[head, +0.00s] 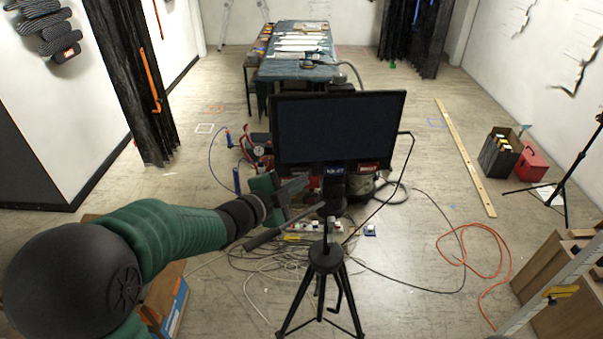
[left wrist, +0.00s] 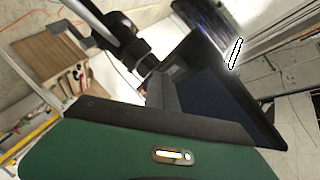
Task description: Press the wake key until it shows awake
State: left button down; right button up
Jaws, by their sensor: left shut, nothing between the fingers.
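A monitor (head: 338,129) with a dark, blank screen stands on a black tripod (head: 326,258). In the left wrist view the monitor (left wrist: 212,98) shows tilted at the right. A small black unit (head: 334,186) with a bluish label sits under the monitor's lower edge; I cannot read the label or make out the wake key. My left gripper (head: 298,187) is shut and empty, just left of this unit and below the screen. I cannot tell whether it touches. In the left wrist view its green body fills the bottom. My right gripper is not in view.
The tripod's handle (head: 270,238) sticks out leftward below my gripper. Cables and an orange cord (head: 478,232) lie on the floor. A covered table (head: 297,66) stands behind. A toolbox (head: 499,152) and red case (head: 531,163) stand right. Wooden boxes (head: 548,270) are at front right.

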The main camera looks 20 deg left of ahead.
pick_arm(q)
jog(key=shift+w+a, duration=0.25)
jog(key=shift+w, duration=0.25)
dwell(0.8)
jog(key=shift+s+d, duration=0.35)
jog(key=shift+s, duration=0.5)
jog(key=shift+s+d+b, duration=0.1)
jog(key=shift+b, duration=0.2)
jog(key=s, duration=0.1)
jog(key=s+d, duration=0.1)
jog(key=s, duration=0.1)
jog(key=s+d+b, duration=0.1)
jog(key=shift+s, duration=0.2)
jog(key=shift+w, duration=0.1)
jog(key=shift+a, duration=0.1)
